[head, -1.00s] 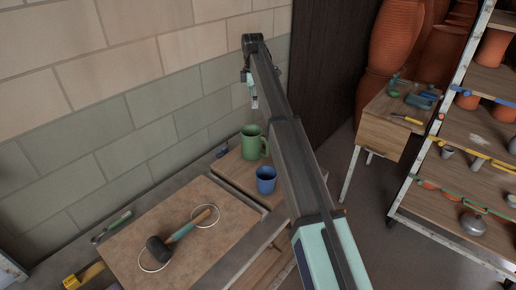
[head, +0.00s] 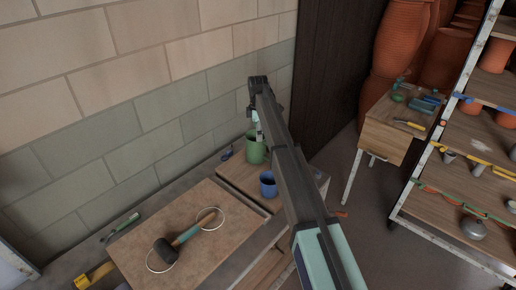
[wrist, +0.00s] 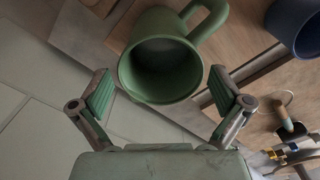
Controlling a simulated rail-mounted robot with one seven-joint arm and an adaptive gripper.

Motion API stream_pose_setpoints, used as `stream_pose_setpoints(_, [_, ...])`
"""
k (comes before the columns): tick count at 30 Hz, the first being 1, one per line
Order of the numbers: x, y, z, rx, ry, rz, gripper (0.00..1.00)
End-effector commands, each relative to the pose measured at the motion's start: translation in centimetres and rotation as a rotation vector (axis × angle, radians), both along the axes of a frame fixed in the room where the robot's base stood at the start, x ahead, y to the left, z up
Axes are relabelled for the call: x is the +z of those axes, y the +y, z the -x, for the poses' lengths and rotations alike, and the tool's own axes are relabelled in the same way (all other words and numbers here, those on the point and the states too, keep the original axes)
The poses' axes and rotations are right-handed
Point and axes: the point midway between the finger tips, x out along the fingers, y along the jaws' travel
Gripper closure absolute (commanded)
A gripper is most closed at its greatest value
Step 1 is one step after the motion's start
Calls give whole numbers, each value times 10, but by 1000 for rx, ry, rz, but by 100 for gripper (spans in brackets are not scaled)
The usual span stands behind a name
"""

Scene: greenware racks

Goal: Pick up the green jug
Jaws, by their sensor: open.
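The green jug (head: 254,150) stands upright on the wooden surface near the wall in the head view, partly hidden by my arm. In the wrist view the green jug (wrist: 160,68) shows its open mouth, with its handle toward the upper right. My gripper (wrist: 160,88) is open, with one finger on each side below the jug's rim in the picture and nothing between the pads except the view of the jug's near edge. In the head view my gripper (head: 256,125) hangs just above the jug; I cannot tell whether it touches.
A blue cup (head: 268,185) stands close in front of the jug; it also shows in the wrist view (wrist: 298,25). A mallet (head: 180,243) lies on a brown board (head: 135,245) to the left. The block wall (head: 130,130) is close behind. A shelf rack (head: 470,140) stands at the right.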

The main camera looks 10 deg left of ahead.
Motion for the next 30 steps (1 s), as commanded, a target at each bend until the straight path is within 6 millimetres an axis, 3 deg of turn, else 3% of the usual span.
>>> stream_pose_setpoints(12, [-44,1,1,0,0,0,0])
stream_pose_setpoints(19, [-48,1,1,0,-1,0,0])
stream_pose_setpoints(20, [-48,1,1,0,-1,0,4])
stream_pose_setpoints(25, [-48,1,1,0,0,0,64])
stream_pose_setpoints(30, [-47,1,1,0,-1,0,66])
